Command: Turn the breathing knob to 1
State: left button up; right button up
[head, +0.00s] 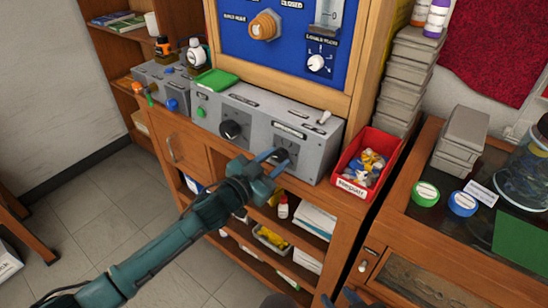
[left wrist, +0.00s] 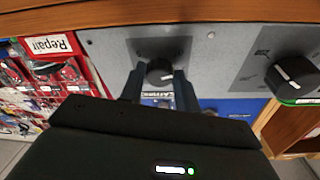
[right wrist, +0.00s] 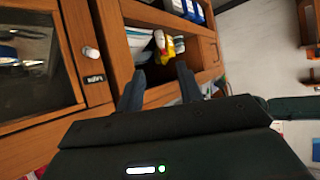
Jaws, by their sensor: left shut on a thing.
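A grey control box (head: 262,125) on the wooden bench carries two black knobs on its front. My left gripper (head: 274,160) is shut on the right-hand knob (head: 284,157), with a finger on either side. The same knob (left wrist: 159,71) shows between the fingertips (left wrist: 157,82) in the left wrist view; its pointer is not clear. The small labels are too blurred to read, so I cannot confirm which knob is the breathing one. The other knob (head: 231,129) also shows in the left wrist view (left wrist: 294,76). My right gripper (right wrist: 158,85) is open and empty, facing the cabinet shelves.
A red bin (head: 353,181) of small parts stands right of the box. A green item (head: 215,80) lies on the box's left top. A blue panel (head: 285,45) with a valve and a dial rises behind. A wooden cabinet (head: 390,245) stands at the right.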

pick_arm(q)
jog(key=m+p, duration=0.1)
jog(key=m, duration=0.1)
jog(key=m+g+p, duration=0.1)
jog(key=m, duration=0.2)
jog(key=shift+w+a+r+m, duration=0.1)
jog(key=shift+w+r+m, duration=0.05)
jog(key=shift+m, duration=0.15)
jog(key=shift+m+g+h+p, duration=0.3)
jog(key=shift+m+p, duration=0.05)
jog(key=shift+m, duration=0.35)
pick_arm(e)
jog(key=shift+s+d+r+h, duration=0.15)
jog(key=shift+d+h, duration=0.15)
jog(key=shift+d, duration=0.5)
pick_arm(q)
jog(key=o, duration=1)
jog(key=shift+a, duration=0.1)
